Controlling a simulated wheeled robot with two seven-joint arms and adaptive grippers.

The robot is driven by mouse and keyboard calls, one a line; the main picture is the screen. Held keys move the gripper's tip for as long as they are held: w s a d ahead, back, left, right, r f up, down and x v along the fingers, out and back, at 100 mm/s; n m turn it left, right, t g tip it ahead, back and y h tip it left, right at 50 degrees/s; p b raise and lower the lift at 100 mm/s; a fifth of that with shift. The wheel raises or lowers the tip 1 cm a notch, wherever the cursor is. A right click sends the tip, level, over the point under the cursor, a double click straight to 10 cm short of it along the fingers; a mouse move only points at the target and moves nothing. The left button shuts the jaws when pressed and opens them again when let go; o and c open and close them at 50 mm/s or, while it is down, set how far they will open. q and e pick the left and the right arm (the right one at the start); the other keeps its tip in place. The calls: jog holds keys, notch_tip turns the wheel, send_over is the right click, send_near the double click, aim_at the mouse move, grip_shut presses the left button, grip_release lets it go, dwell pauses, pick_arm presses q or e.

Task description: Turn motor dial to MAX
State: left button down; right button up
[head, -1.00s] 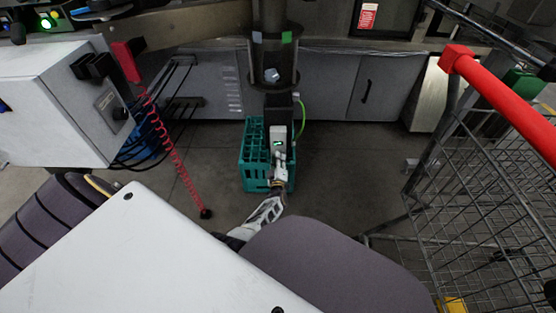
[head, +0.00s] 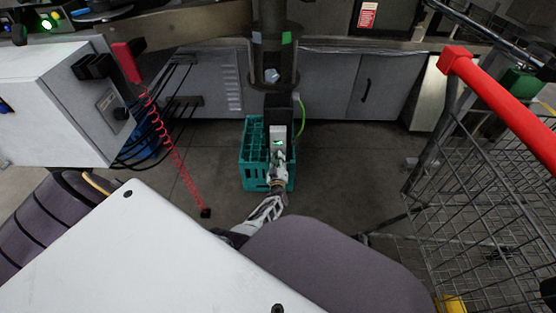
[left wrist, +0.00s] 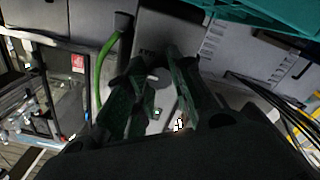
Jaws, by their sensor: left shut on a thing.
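The motor unit (head: 278,134) is a small pale box with a green-lit display, mounted low on the dark central column. My left gripper (head: 279,158) is right at the lower front of this box, and its fingers hide the dial in the head view. In the left wrist view my left gripper (left wrist: 155,90) has its dark fingers on either side of a pale round knob, likely the motor dial (left wrist: 159,76), closed on it. My right gripper is not in view.
A teal crate (head: 256,181) stands on the floor just behind and beside the gripper. A green cable (head: 301,116) runs beside the motor unit. A coiled red cord (head: 172,148) hangs at left, near a white cabinet (head: 58,100). A wire cart (head: 480,190) stands at right.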

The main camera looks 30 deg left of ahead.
pick_arm(q)
jog(key=c, duration=1.2)
grip_release()
jog(key=shift+n, duration=0.5)
